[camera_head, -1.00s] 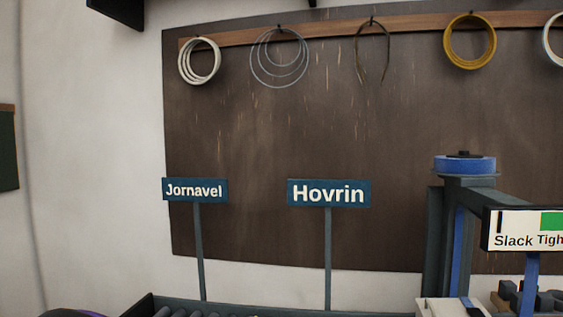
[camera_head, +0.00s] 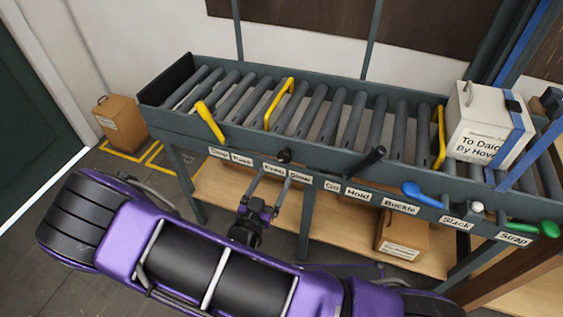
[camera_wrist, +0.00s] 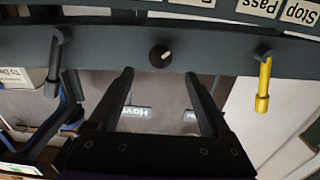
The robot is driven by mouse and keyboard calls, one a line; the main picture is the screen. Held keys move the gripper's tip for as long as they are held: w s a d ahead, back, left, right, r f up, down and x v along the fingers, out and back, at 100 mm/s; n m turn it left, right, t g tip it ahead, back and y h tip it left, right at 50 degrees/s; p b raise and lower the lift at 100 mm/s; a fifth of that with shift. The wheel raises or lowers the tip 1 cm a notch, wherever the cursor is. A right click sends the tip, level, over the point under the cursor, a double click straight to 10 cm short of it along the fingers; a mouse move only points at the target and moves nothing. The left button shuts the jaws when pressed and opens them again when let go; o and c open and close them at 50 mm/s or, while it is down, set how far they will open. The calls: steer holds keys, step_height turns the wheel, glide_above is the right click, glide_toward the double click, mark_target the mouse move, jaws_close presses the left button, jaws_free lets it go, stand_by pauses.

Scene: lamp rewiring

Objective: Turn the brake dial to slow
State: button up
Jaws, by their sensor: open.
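The brake dial (camera_head: 284,155) is a small round black knob on the front rail of the roller conveyor, above the "Free" and "Slow" labels (camera_head: 287,173). In the wrist view the dial (camera_wrist: 160,56) shows a short white mark slanting toward the picture's upper right. That view looks upside down, and the dial's own labels are mostly cut off at its top edge. My gripper (camera_head: 269,176) is open and empty in front of the rail, just below the dial in the head view. In the wrist view my gripper's fingertips (camera_wrist: 159,75) stand apart on either side of the dial's line, not touching it.
A yellow lever (camera_head: 210,122) stands left of the dial and a black handle (camera_head: 364,163) right of it. Blue (camera_head: 422,195) and green (camera_head: 522,228) handles are farther right. A strapped white box (camera_head: 484,125) sits on the rollers. A cardboard box (camera_head: 402,238) is on the lower shelf.

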mark_target(284, 159)
steer(key=x, duration=0.7)
jaws_close()
stand_by(0.3)
